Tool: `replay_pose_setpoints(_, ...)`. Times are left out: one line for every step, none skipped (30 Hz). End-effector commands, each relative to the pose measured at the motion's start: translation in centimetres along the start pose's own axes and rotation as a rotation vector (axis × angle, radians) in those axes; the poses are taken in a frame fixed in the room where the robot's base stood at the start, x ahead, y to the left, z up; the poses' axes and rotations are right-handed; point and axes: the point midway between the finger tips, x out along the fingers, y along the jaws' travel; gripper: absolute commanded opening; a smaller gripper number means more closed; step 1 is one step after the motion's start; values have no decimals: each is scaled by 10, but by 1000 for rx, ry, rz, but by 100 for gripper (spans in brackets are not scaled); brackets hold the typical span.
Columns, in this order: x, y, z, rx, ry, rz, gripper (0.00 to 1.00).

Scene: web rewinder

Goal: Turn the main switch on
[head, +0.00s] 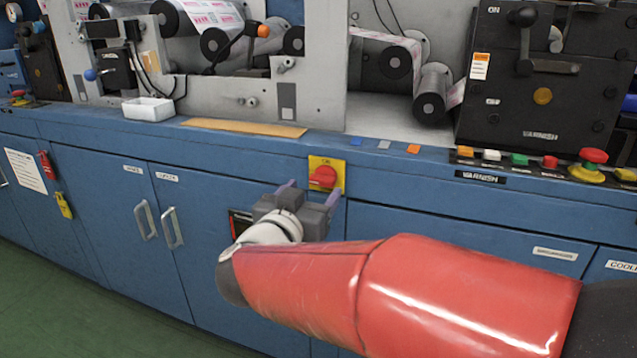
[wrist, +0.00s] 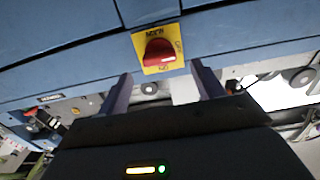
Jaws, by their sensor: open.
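The main switch is a red rotary knob (head: 323,177) on a yellow plate (head: 341,164), set in the blue cabinet front. In the wrist view the red knob (wrist: 158,52) sits on its yellow plate (wrist: 141,40), upper middle, just beyond the fingertips. My gripper (head: 311,188) is in front of the switch, its two purple fingers apart. In the wrist view my gripper (wrist: 160,72) is open and empty, with the fingers to either side below the knob. I see no contact with the knob. The knob's exact angle is hard to tell.
Right of the switch, a red mushroom button (head: 593,157) and several coloured buttons line the ledge. A white tray (head: 148,109) and a flat tan board (head: 245,127) lie at the back left. Cabinet door handles (head: 172,228) and padlocks (head: 62,200) are on the left.

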Motion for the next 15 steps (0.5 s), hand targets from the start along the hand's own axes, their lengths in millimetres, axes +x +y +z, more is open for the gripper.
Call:
replay_pose_setpoints(10,0,0,0,0,3,67)
replay_pose_setpoints(14,1,1,-1,-1,3,67)
replay_pose_setpoints(20,0,1,0,-1,2,67)
replay_pose_setpoints(25,0,0,0,0,1,67)
replay_pose_setpoints(28,0,0,0,0,1,67)
replay_pose_setpoints(33,0,0,0,0,2,67)
replay_pose_setpoints(36,0,0,0,0,2,67)
replay_pose_setpoints(39,0,0,0,0,1,67)
replay_pose_setpoints(41,0,0,0,0,-1,67)
replay_pose_setpoints(43,0,0,0,1,-1,67)
replay_pose_setpoints(44,0,0,0,1,-2,67)
replay_pose_setpoints(45,0,0,0,1,-2,67)
replay_pose_setpoints(45,0,0,0,1,-2,67)
replay_pose_setpoints(45,0,0,0,1,-2,67)
replay_pose_setpoints(45,0,0,0,1,-2,67)
